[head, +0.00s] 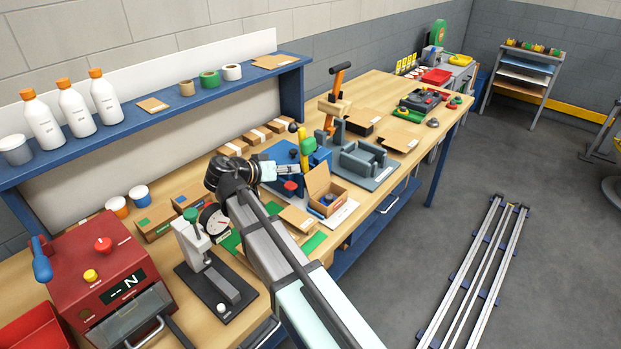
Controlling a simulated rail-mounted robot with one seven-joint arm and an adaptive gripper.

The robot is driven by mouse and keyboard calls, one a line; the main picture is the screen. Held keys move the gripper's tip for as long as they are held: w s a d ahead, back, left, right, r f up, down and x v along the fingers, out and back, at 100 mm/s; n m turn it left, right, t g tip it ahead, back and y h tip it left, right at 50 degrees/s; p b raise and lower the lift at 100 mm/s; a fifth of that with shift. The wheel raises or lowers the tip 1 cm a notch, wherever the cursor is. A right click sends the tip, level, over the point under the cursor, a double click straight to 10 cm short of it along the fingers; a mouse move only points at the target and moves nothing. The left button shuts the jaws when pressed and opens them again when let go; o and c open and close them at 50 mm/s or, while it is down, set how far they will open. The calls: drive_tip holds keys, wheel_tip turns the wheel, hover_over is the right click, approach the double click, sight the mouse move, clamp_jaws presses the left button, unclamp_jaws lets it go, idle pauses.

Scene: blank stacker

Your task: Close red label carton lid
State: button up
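An open cardboard carton (326,197) stands on the bench, right of my gripper, with its lid (318,181) raised on the left side. Small dark and blue contents show inside it. I cannot make out a red label on it. My gripper (292,169) points right from my dark wrist, above the bench and apart from the carton, left of and behind the raised lid. Its fingers are too small to tell whether they are open or shut.
A blue-and-yellow fixture (305,148) stands close behind the carton, and a grey fixture (362,160) stands to its right. A flat carton (298,218) lies in front of it. A dial gauge stand (205,262) and red machine (105,265) are left.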

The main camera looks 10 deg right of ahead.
sight(315, 169)
drive_tip(key=shift+m+h, duration=0.4)
drive_tip(key=shift+m, duration=0.4)
drive_tip(key=x, duration=0.4)
drive_tip(key=p+x, duration=0.1)
drive_tip(key=x, duration=0.2)
drive_tip(key=p+x, duration=0.1)
drive_tip(key=x, duration=0.3)
drive_tip(key=shift+d+f, duration=0.1)
drive_tip(key=shift+f, duration=0.4)
clamp_jaws()
